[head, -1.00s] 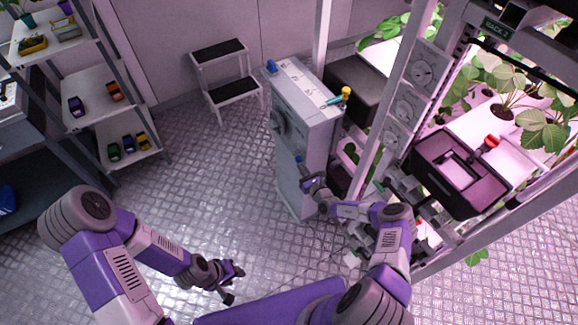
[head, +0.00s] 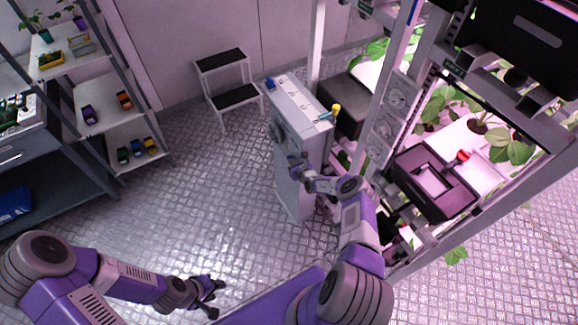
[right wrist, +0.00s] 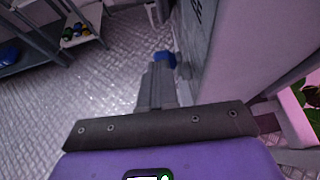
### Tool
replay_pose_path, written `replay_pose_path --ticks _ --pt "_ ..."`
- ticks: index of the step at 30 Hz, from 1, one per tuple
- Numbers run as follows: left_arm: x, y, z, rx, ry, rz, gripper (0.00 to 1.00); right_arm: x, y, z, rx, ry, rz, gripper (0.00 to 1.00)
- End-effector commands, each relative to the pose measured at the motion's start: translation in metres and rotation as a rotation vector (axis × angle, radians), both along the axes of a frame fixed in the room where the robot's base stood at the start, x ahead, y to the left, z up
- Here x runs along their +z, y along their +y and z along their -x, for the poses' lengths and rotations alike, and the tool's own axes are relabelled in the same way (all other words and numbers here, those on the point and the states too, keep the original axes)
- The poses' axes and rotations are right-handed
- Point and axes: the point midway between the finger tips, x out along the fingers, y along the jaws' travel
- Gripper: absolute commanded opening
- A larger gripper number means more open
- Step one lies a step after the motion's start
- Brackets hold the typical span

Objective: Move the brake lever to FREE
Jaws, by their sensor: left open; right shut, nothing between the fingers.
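A tall grey-white cabinet (head: 297,185) stands in the middle of the head view. A yellow-knobbed handle (head: 335,109) with a teal part is at the right end of its top, and a small blue part (head: 270,84) is at the left end. I cannot tell which is the brake lever, and no FREE mark is readable. My right gripper (head: 298,165) is shut and empty beside the cabinet's front. In the right wrist view, a blue knob (right wrist: 164,58) shows just beyond its closed fingers (right wrist: 157,88); contact is unclear. My left gripper (head: 213,297) is open and empty above the floor, lower left.
A plant rack (head: 390,120) with a black box (head: 432,180) stands close on the right, near my right arm. A step stool (head: 228,88) is behind the cabinet to the left. Shelves (head: 105,115) with small toy cars stand at left. The floor between is clear.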

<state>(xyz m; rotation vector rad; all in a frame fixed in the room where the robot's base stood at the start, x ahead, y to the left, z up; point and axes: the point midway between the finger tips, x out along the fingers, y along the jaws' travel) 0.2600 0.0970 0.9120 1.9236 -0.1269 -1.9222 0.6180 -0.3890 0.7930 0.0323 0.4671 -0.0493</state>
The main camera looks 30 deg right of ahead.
Motion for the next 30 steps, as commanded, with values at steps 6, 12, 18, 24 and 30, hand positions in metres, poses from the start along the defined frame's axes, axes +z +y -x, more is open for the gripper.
replay_pose_path --ticks 6,12,18,24,30 --pt "0.000 0.000 0.000 0.000 0.000 0.000 0.43 0.007 0.001 -0.014 0.003 -0.001 0.001 0.00" --pt "-0.001 0.000 0.000 0.000 0.000 0.000 0.43 0.010 0.002 -0.022 0.003 -0.002 0.000 0.00" --pt "-0.001 0.000 0.000 0.000 0.000 0.000 0.43 0.011 0.002 -0.024 0.002 -0.001 0.000 0.00" --pt "-0.001 0.000 0.000 0.000 0.000 0.000 0.43 0.011 0.002 -0.025 0.002 -0.001 0.000 0.00" --pt "-0.001 0.000 0.000 0.000 0.000 0.000 0.43 0.011 0.002 -0.025 0.002 -0.001 0.000 0.00"
